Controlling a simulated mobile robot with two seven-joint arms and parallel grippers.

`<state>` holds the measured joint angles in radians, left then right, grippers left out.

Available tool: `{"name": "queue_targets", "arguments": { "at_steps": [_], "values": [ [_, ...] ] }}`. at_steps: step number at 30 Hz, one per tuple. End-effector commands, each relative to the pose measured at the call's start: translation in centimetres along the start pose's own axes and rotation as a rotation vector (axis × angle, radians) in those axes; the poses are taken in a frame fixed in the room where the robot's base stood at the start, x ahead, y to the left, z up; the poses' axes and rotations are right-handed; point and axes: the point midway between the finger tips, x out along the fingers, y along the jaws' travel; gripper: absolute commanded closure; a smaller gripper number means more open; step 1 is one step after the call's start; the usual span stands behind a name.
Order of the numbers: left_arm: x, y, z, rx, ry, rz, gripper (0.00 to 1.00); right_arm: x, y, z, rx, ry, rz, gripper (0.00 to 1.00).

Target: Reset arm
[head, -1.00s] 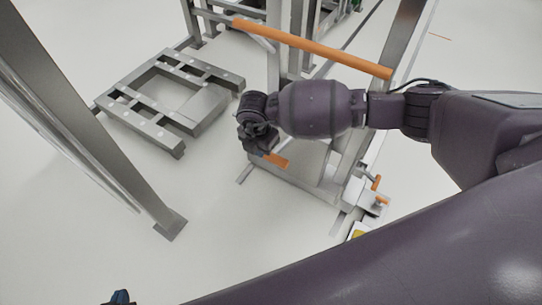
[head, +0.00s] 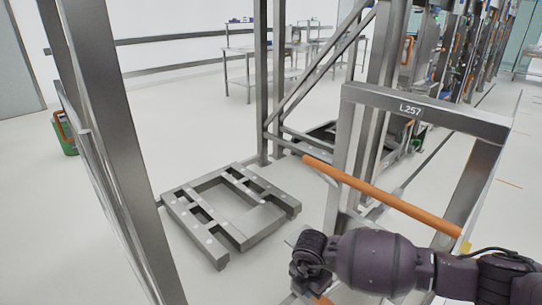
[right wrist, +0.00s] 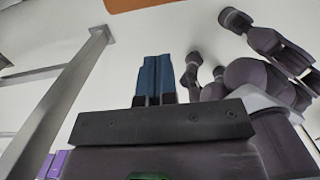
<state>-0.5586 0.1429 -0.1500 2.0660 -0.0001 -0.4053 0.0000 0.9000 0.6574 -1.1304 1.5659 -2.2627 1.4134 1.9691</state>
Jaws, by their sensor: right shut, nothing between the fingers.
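My right arm (head: 385,264) comes in from the lower right of the head view. Its wrist hangs beside the orange bar of the metal frame. My right gripper shows in the right wrist view (right wrist: 156,62), its two blue fingers together with nothing between them. In the head view the fingers are hidden below the dark wrist. My left gripper is in neither view now.
A metal frame labelled L257 (head: 412,110) with an orange bar (head: 385,195) stands close to my right arm. A low metal base (head: 265,226) lies left of it. A steel post (head: 110,150) rises at left. A green bin (head: 65,135) stands far left.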

Motion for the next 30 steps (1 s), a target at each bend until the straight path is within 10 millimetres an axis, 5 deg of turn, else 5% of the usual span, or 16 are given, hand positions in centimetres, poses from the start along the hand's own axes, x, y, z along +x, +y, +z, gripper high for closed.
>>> {"name": "queue_targets", "arguments": {
  "at_steps": [5,8,11,17,23,30],
  "values": [
    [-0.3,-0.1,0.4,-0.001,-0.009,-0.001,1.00,-0.1,1.1,-0.9,-0.178,0.050,0.074,1.00],
    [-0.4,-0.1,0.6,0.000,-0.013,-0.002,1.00,-0.7,2.5,-3.5,-0.332,0.176,0.187,1.00],
    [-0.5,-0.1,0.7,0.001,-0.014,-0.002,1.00,-3.2,4.5,-6.7,-0.460,0.324,0.365,1.00],
    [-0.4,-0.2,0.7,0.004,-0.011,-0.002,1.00,-11.5,8.8,-12.4,-0.569,0.579,0.817,1.00],
    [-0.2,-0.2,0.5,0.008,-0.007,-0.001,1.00,-19.0,10.6,-14.6,-0.428,0.743,1.247,1.00],
    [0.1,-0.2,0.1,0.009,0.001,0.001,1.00,-23.6,10.4,-11.1,0.029,0.792,1.595,1.00]
  ]
}}
